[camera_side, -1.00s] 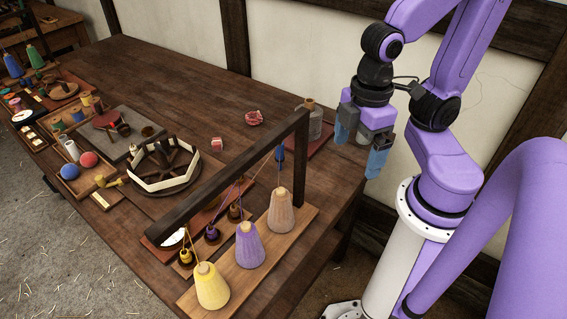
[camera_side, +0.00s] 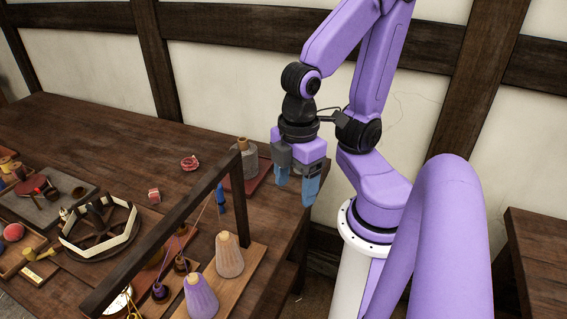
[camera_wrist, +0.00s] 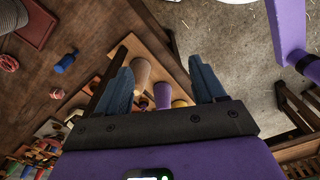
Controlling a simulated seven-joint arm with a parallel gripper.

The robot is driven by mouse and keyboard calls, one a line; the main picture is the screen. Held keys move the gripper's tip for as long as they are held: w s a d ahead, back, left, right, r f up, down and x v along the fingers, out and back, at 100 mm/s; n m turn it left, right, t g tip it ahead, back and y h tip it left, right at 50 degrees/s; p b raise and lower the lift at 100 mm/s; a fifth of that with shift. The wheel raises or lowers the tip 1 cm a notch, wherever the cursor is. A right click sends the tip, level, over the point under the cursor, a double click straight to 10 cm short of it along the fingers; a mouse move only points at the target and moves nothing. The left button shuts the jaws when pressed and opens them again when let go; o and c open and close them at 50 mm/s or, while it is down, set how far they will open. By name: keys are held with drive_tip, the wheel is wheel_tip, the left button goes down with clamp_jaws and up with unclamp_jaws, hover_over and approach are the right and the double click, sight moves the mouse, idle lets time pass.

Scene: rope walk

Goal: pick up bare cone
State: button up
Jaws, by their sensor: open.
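A plain tan cone (camera_side: 229,257), which looks like the bare one, stands upright on a wooden board under a dark beam frame. It also shows in the wrist view (camera_wrist: 141,74), between my fingers in the picture but well beyond them. A purple cone (camera_side: 201,297) stands beside it on the same board. A yellow cone (camera_wrist: 180,103) shows only partly in the wrist view. My gripper (camera_side: 298,179) is open and empty, with blue fingers pointing down. It is above and behind the tan cone, near the table's far right end.
The dark beam frame (camera_side: 165,240) spans over the cones, with a post close behind the tan cone. A round reel (camera_side: 100,230) lies left. The table's back is mostly clear.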

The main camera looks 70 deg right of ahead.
wheel_tip(320, 180, up, 5)
drive_tip(key=w+d+n+h, duration=0.2)
drive_tip(key=w+d+h, duration=0.3)
drive_tip(key=d, duration=0.4)
drive_tip(key=w+d+n+h, duration=0.1)
drive_tip(key=w+d+h, duration=0.1)
drive_tip(key=d+h, duration=0.6)
drive_tip(key=w+d+n+h, duration=0.2)
drive_tip(key=w+d+h, duration=0.25)
drive_tip(key=d, duration=0.45)
wheel_tip(320, 180, down, 20)
drive_tip(key=d, duration=1.2)
drive_tip(key=shift+d+f, duration=0.35)
drive_tip(key=c, duration=1.1)
